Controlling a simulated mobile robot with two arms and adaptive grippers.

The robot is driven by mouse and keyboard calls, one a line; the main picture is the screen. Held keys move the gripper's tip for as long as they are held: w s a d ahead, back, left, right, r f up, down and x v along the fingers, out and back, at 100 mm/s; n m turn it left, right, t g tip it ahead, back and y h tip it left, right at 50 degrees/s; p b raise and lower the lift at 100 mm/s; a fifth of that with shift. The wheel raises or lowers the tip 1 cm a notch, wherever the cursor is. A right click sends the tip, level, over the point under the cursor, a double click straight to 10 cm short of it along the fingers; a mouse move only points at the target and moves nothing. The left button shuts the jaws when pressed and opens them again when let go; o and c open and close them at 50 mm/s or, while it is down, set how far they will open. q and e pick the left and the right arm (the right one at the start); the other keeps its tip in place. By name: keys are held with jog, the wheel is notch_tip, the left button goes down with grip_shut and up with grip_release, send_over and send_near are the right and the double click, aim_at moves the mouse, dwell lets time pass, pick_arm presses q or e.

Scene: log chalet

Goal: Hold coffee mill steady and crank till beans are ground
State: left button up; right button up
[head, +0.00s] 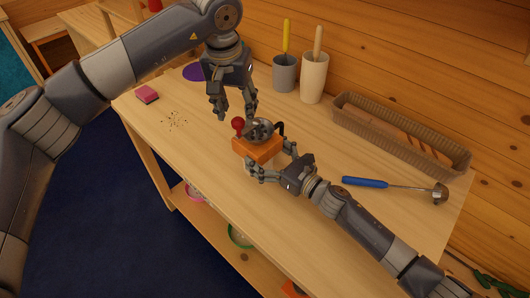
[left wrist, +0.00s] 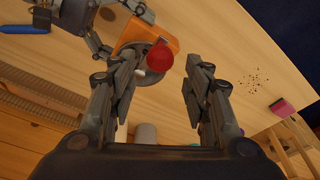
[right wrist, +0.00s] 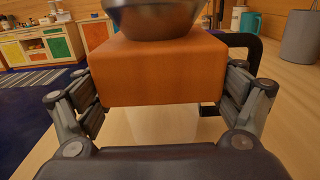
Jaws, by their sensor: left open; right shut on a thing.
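The coffee mill has an orange body (head: 258,150), a metal bowl (head: 262,131) on top and a red knob (head: 238,124) on its crank. It stands upright on the table. My right gripper (head: 271,160) is shut on the orange body, with fingers on both sides of it in the right wrist view (right wrist: 160,72). A pale part (right wrist: 165,125) shows below the orange block. My left gripper (head: 233,112) is open and empty, just above the knob. In the left wrist view, the red knob (left wrist: 187,63) appears between and beyond the open fingers.
Dark crumbs (head: 175,121) and a pink sponge (head: 147,94) lie left on the wooden table (head: 190,165). A grey cup (head: 285,75) and a cream holder (head: 313,80) stand behind. A basket (head: 400,135) and blue-handled ladle (head: 395,186) lie right.

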aim_at(237, 119)
pick_arm(q)
jog(key=shift+f, duration=1.8)
jog(key=c, duration=0.8)
